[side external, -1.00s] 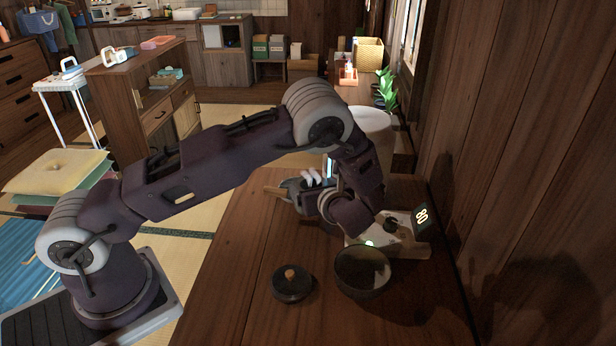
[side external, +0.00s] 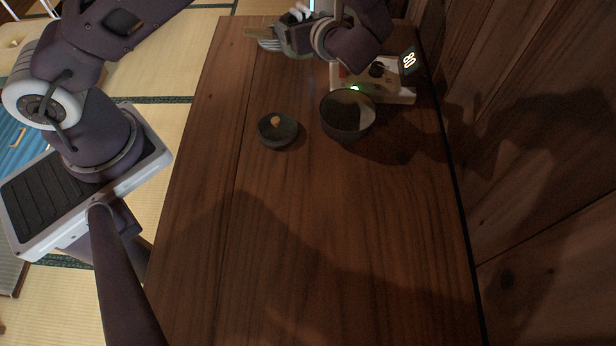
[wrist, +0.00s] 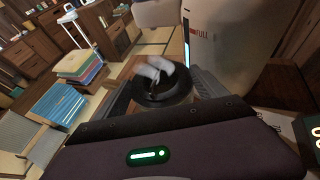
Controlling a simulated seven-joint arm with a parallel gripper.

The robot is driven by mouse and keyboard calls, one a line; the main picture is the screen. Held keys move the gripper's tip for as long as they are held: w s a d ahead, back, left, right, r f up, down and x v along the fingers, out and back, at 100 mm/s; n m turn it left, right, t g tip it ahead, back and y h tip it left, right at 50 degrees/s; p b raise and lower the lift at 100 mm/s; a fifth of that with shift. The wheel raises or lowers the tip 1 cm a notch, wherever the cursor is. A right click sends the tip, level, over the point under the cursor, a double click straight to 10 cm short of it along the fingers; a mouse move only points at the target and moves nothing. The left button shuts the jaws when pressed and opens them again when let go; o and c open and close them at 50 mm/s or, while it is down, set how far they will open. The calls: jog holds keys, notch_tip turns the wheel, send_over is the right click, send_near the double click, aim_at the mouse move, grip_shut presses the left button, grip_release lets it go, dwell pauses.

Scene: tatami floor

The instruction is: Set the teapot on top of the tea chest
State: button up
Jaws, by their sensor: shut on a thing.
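My gripper (side external: 277,42) is at the far end of the wooden table, near the top of the side view. In the wrist view my gripper (wrist: 164,92) is shut on a dark round vessel (wrist: 162,99), which appears to be the teapot. A pale blurred shape shows over its opening; I cannot tell what it is. A tan handle-like piece sticks out left of the fingers in the side view. A dark lid-like piece (side external: 278,130) with a tan knob lies on the table. I cannot make out the tea chest in the current views.
An open dark bowl (side external: 348,116) stands beside a pale device (side external: 397,95) with a lit "80" display. A white appliance marked "FULL" (wrist: 235,40) stands close to the gripper. The wooden wall borders the table's right side. The near tabletop (side external: 330,240) is clear.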

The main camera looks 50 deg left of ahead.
notch_tip(320, 180, up, 7)
jog(key=s+a+f+n+g, duration=0.5)
jog(key=s+f+n+g, duration=0.3)
jog(key=s+n+g, duration=0.3)
jog(key=s+d+f+n+g+h, duration=0.2)
jog(key=s+d+n+g+h, duration=0.45)
jog(key=n+h, duration=0.5)
jog(key=w+d+r+n+t+h, duration=0.2)
jog(key=w+r+n+t+h, duration=0.25)
jog(key=n+h, duration=0.7)
jog(key=w+a+r+n+t, duration=0.1)
jog(key=w+a+n+t, duration=0.2)
jog(key=t, duration=0.1)
jog(key=w+a+r+n+t+h, duration=0.1)
jog(key=w+a+r+n+t, duration=0.1)
jog(key=w+a+n+t, duration=0.1)
jog(key=w+a+r+n+t+h, duration=0.1)
jog(key=w+a+r+n+t, duration=0.1)
jog(key=t, duration=0.4)
jog(key=shift+w+a+n, duration=0.2)
jog(key=shift+w+n, duration=0.25)
jog(key=shift+n, duration=0.25)
jog(key=shift+w+a+n, duration=0.2)
jog(key=shift+w+n, duration=0.2)
jog(key=shift+n, duration=0.3)
jog(key=shift+a+f, duration=0.1)
jog(key=shift+f, duration=0.2)
notch_tip(320, 180, down, 15)
jog(key=shift+f, duration=0.15)
